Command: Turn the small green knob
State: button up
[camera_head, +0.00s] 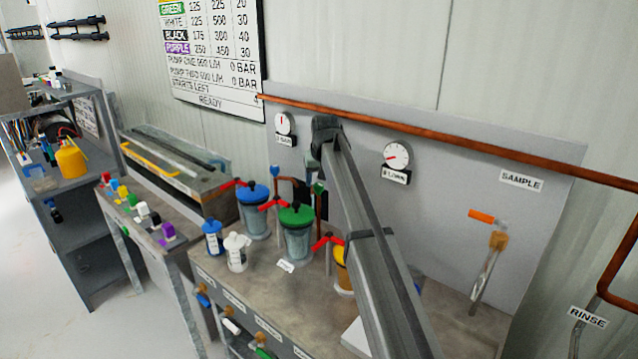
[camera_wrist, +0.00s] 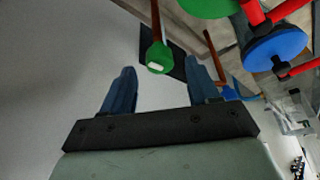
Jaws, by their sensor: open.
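The small green knob (camera_wrist: 159,57) shows in the wrist view on the end of a copper-brown pipe, with a pale mark on its face. My gripper (camera_wrist: 160,68) is open, with one blue finger on each side of the knob in the picture. I see no clear contact, and I cannot tell how deep the knob sits between the fingers. In the head view, a small green piece (camera_head: 318,187), likely this knob, shows just left of my arm, above the pumps. My fingers are largely hidden behind the arm there.
A green-lidded canister (camera_head: 297,217) and a blue-lidded canister (camera_head: 253,196) with red handles stand close by on the bench. A yellow-topped one (camera_head: 343,268) is partly behind my arm. Gauges (camera_head: 397,156) and a copper pipe (camera_head: 480,147) are on the back panel.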

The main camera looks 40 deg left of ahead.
jog(key=shift+x, duration=1.05)
jog(key=c, duration=1)
jog(key=shift+w+n+g+y, duration=0.15)
jog(key=shift+n+g, duration=0.3)
jog(key=shift+n, duration=0.7)
jog(key=shift+s+n+g+y, duration=0.15)
jog(key=shift+n+g, duration=0.3)
jog(key=shift+n, duration=0.7)
jog(key=shift+w, duration=0.1)
jog(key=o, duration=1)
jog(key=shift+r, duration=0.1)
jog(key=v, duration=1.3)
jog(key=shift+d+r, duration=0.3)
jog(key=shift+r, duration=0.05)
